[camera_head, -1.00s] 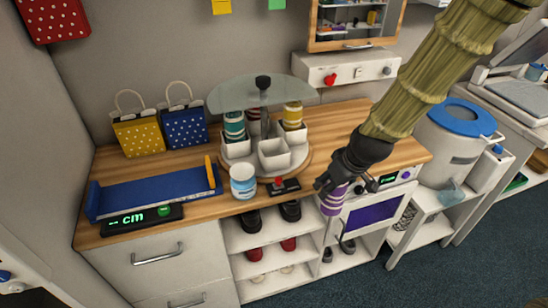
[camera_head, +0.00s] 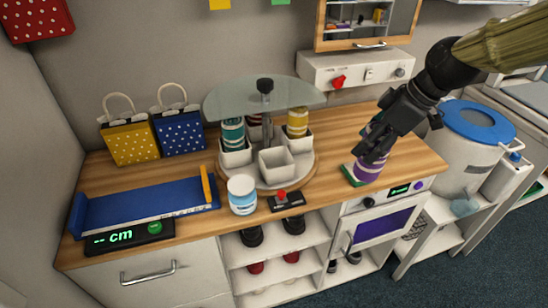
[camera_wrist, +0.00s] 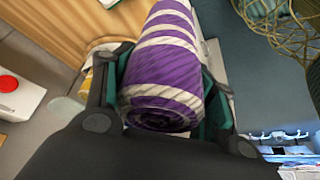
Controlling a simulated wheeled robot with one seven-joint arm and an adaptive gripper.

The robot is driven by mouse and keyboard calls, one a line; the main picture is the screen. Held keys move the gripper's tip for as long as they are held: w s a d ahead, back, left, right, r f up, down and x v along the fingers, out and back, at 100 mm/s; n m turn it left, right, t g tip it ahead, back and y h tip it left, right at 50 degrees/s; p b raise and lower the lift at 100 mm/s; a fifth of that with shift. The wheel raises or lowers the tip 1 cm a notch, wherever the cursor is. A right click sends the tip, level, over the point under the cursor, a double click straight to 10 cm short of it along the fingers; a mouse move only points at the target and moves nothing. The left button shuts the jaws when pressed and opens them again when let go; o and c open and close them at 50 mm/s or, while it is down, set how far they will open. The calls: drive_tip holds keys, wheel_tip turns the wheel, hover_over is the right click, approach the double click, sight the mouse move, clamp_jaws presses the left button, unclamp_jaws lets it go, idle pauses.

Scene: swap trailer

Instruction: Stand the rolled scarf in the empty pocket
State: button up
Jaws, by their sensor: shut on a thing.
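The purple-and-white striped rolled scarf (camera_head: 368,172) is held in my gripper (camera_head: 376,146), nearly upright with a slight tilt, at the right part of the counter. In the wrist view the scarf (camera_wrist: 165,75) lies between the two fingers of my gripper (camera_wrist: 163,108). The round stand (camera_head: 306,172) is left of my gripper. Its front white pocket (camera_head: 277,166) looks empty. Other pockets hold a teal scarf (camera_head: 232,133), a yellow scarf (camera_head: 297,122) and a dark red one, mostly hidden.
A glass disc (camera_head: 235,100) covers the stand from above. A white jar (camera_head: 242,195) and a black box with a red button (camera_head: 286,201) stand in front. A blue measuring tray (camera_head: 140,203) and two gift bags (camera_head: 130,142) are at left. Counter behind my gripper is clear.

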drive_tip(key=w+a+f+p, duration=0.3)
drive_tip(key=w+a+p, duration=0.1)
drive_tip(key=a, duration=0.7)
drive_tip(key=w+a+f+p, duration=0.4)
drive_tip(key=w+a, duration=0.3)
drive_tip(key=a, duration=0.3)
drive_tip(key=shift+a, duration=0.35)
idle(0.9)
drive_tip(key=shift+f, duration=1.4)
drive_tip(key=shift+f, duration=0.15)
drive_tip(key=o, duration=1)
drive_tip(key=shift+o, duration=0.2)
